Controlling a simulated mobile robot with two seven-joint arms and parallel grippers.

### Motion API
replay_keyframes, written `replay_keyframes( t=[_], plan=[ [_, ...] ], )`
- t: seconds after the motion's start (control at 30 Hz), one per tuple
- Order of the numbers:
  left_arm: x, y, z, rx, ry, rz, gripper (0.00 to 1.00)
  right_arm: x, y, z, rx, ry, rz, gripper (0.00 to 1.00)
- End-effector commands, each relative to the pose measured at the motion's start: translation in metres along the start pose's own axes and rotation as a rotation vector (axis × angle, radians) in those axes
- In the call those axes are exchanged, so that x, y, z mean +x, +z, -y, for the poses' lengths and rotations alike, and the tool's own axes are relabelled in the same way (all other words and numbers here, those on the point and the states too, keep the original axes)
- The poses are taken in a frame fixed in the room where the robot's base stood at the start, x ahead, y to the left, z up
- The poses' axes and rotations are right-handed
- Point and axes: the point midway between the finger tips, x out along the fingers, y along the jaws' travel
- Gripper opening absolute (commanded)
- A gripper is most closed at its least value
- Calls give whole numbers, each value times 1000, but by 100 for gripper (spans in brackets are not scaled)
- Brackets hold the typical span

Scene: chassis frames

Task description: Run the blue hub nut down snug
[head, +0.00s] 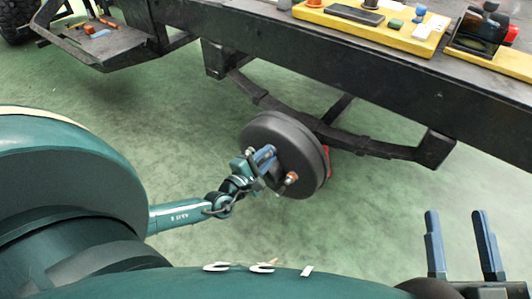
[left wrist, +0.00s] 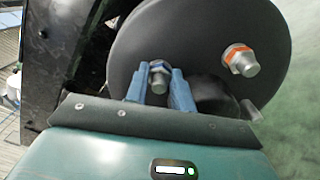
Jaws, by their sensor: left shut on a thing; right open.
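The dark round hub (head: 262,128) hangs on its axle below the chassis; its face also fills the left wrist view (left wrist: 205,35). My left gripper (head: 266,155) is at the hub face, with its blue fingers shut on the blue hub nut (left wrist: 158,68), which sits on a metal stud between the fingertips. In the head view the fingers hide this nut. An orange nut (head: 291,178) sits on another stud to the right; it also shows in the left wrist view (left wrist: 239,58). My right gripper (head: 456,213) is open and empty at the lower right, away from the hub.
The black chassis rail (head: 330,75) crosses above the hub, with a leaf spring (head: 370,144) beside it. A yellow tray (head: 405,35) with small parts lies on top. A dark step (head: 105,45) holds orange items at upper left. The green floor below is clear.

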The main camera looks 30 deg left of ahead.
Motion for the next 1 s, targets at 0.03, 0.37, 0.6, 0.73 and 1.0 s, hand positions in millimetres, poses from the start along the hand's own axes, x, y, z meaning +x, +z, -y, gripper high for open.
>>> replay_keyframes(
  t=[0.03, 0.37, 0.6, 0.73, 1.0],
  plan=[
    [-1, 2, -1, 44, -1, 1, 1, -2, 1, 1, 14, 1, 22, 46],
    [-1, 1, 1, 305, -2, 1, 2, -10, 14, 7, 44, 13, 104, 46],
    [-2, 1, 3, 420, -2, 2, 1, -9, 10, 4, 19, 20, 93, 46],
    [-2, 0, 4, 453, -3, 2, 1, -9, 10, 3, 12, 20, 96, 46],
    [-2, 0, 5, 475, -4, 2, 2, -10, 14, 3, 9, 19, 105, 46]
  ],
)
